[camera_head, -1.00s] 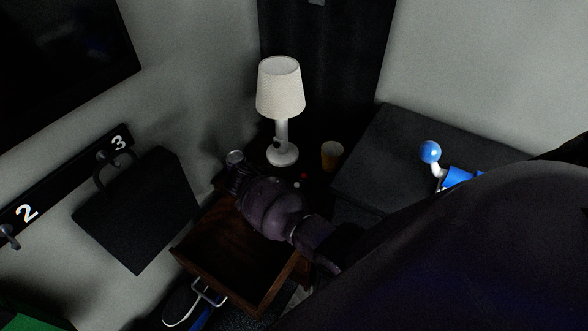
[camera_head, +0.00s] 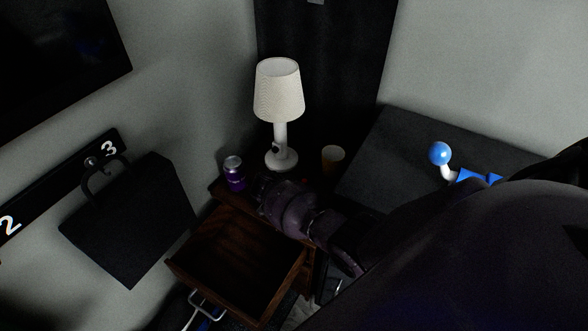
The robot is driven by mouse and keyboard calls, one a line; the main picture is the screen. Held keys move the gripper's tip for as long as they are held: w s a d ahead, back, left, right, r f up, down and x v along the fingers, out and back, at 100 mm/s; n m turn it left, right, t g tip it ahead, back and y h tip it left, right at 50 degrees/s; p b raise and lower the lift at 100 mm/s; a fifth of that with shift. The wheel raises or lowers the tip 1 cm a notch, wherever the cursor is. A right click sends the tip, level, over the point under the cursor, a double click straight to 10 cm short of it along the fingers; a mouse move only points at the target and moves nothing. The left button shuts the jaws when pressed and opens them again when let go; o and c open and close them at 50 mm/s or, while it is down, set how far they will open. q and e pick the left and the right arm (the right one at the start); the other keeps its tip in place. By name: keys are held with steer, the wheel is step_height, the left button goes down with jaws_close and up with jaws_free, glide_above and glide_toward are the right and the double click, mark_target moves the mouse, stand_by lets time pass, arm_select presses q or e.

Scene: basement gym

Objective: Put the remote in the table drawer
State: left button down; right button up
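The wooden table drawer (camera_head: 212,284) is pulled out below the small dark table (camera_head: 222,190) in the head view. Its visible inside looks empty. My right gripper (camera_head: 262,189) comes in from the right, over the tabletop at the back edge of the drawer. Its fingers are dark and turned away, so I cannot tell whether they are open or shut. I see no remote; the arm and gripper hide part of the tabletop. My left gripper is not in view.
A black bag (camera_head: 130,220) hangs on the left wall. A dark padded surface (camera_head: 400,150) lies right.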

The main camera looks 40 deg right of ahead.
steer(key=c, duration=1.4)
steer(key=shift+d+r, duration=0.1)
steer(key=shift+r, duration=0.1)
